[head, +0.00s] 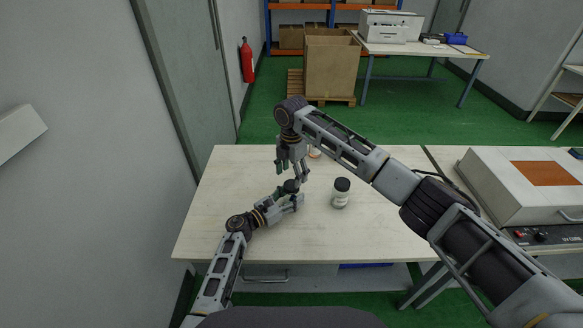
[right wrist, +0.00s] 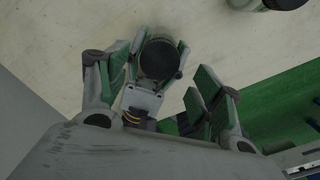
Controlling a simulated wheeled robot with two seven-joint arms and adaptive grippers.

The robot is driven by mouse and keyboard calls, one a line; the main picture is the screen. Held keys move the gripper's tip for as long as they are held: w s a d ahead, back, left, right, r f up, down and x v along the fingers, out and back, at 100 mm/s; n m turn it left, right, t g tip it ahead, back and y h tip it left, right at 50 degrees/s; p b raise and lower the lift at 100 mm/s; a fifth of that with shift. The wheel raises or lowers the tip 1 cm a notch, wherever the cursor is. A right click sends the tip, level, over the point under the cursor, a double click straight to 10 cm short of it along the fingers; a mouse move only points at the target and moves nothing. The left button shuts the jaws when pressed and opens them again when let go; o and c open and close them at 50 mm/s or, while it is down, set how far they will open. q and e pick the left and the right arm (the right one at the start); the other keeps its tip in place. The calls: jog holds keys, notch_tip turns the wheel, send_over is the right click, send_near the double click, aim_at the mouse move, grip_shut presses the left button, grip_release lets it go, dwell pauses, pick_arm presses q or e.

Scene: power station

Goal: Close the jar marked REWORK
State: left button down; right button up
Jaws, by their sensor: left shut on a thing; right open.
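My left gripper (head: 293,198) is shut on a jar with a round dark top (head: 291,186), low over the table. In the right wrist view this dark top (right wrist: 160,58) sits between the green-padded fingers of my left gripper. I cannot tell whether the lid is seated. My right gripper (head: 294,172) is open just above it; its fingers stand on either side in the right wrist view (right wrist: 155,92). A jar with a black lid (head: 341,192) and pale label stands upright to the right. No writing is legible, so I cannot tell which jar says REWORK.
A small pale and orange object (head: 314,153) is partly hidden behind my right arm. The wooden table (head: 225,205) is clear at left and right front. A grey machine with an orange panel (head: 530,180) stands on the adjoining table. A wall runs along the left.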

aim_at(291, 184)
jog(key=shift+f, duration=2.3)
jog(key=c, duration=1.1)
jog(key=m, duration=0.6)
jog(key=shift+m, duration=0.3)
jog(key=m, duration=1.3)
jog(key=shift+a+m, duration=0.1)
jog(key=shift+m, duration=0.3)
jog(key=m, duration=0.7)
jog(key=o, duration=1.1)
jog(key=shift+o, duration=0.2)
